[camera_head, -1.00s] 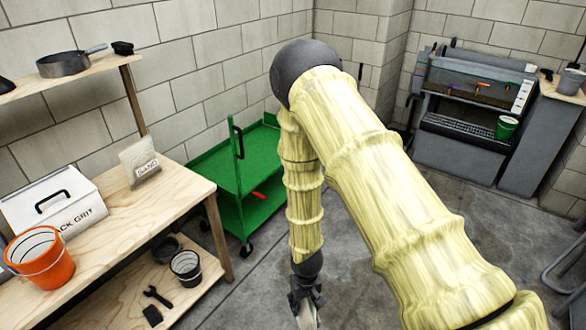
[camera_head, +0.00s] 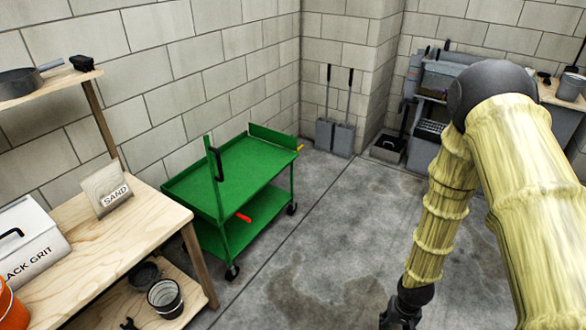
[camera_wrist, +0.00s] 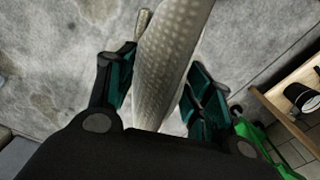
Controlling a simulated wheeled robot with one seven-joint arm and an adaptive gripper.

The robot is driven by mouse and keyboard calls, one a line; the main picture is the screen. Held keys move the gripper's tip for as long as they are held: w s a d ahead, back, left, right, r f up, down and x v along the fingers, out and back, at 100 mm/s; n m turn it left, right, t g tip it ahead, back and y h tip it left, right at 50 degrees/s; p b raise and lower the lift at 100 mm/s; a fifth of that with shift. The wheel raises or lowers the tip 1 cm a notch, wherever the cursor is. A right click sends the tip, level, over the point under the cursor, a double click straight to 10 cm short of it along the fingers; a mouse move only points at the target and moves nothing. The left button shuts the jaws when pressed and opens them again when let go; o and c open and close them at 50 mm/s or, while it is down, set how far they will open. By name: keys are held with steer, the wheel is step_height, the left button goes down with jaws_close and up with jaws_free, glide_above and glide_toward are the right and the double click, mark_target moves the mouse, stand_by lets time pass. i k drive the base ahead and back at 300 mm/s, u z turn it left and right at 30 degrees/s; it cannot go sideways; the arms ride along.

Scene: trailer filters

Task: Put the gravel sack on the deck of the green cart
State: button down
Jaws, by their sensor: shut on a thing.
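The green cart (camera_head: 207,187) stands against the left wall in the head view. Its upper deck (camera_head: 240,165) is bare, and a red-handled tool (camera_head: 243,217) shows at its lower shelf. Part of its green frame shows at the right of the wrist view (camera_wrist: 262,145). My gripper (camera_head: 398,318) is at the bottom edge of the head view, right of the cart and apart from it. In the wrist view my fingers (camera_wrist: 158,88) are shut on a pale woven sack (camera_wrist: 172,62), hanging over the concrete floor. No label shows on it; its lower end is out of view.
A wooden bench (camera_head: 150,222) at left holds a pale SAND-labelled item (camera_head: 106,189) and a white BLACK GRIT box (camera_head: 28,240). A black bucket (camera_head: 166,298) sits on its lower shelf. Shovels (camera_head: 335,130) lean in the far corner. The floor right of the cart is clear.

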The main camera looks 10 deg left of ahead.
mark_target(250, 156)
steer(key=z, duration=0.35)
steer(key=i, duration=1.85)
steer(key=u, duration=1)
steer(key=i, duration=0.5)
steer(key=u, duration=1)
steer(key=i, duration=1.25)
steer(key=u, duration=0.05)
